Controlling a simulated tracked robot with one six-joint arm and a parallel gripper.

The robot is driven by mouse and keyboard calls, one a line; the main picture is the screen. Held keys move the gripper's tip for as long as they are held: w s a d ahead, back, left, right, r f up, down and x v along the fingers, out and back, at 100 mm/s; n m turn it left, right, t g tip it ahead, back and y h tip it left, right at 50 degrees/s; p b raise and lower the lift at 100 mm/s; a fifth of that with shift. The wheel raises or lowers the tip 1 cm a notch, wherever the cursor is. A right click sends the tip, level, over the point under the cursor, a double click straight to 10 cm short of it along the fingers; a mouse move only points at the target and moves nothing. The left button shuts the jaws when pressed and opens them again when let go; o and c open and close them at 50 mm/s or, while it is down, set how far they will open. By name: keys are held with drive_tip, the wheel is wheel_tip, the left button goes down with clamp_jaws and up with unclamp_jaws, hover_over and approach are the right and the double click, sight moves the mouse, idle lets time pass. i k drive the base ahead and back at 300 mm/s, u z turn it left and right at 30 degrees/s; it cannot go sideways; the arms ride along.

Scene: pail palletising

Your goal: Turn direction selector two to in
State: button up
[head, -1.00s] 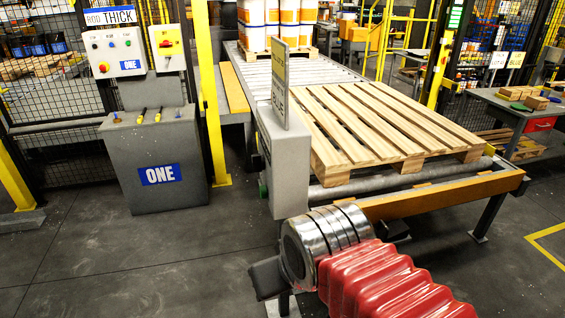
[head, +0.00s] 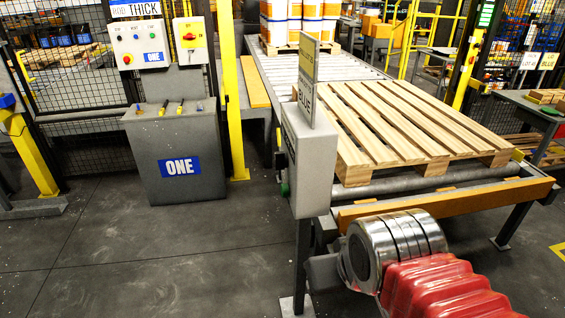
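No selector marked two can be made out. A grey control box (head: 308,160) stands at the conveyor's near left corner, with a green button (head: 284,189) and a dark knob on its left side; that side is seen at a sharp angle. A grey cabinet marked ONE (head: 176,165) stands at left, with two yellow-handled levers on top and a button panel (head: 139,45) above. My arm, with a red ribbed sleeve and metal rings, shows at the lower right, in front of the conveyor. Gripper fingers are not visible.
An empty wooden pallet (head: 400,125) lies on the near end of the roller conveyor (head: 445,186). Pails (head: 290,20) stand on a farther pallet. A yellow post (head: 231,100) stands beside the cabinet, with mesh fence (head: 85,90) behind. The floor (head: 150,255) at lower left is clear.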

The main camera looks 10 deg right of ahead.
sight(281, 157)
drive_tip(key=u, duration=0.05)
drive_tip(key=i, duration=1)
drive_tip(key=u, duration=2.15)
drive_tip(key=k, duration=0.8)
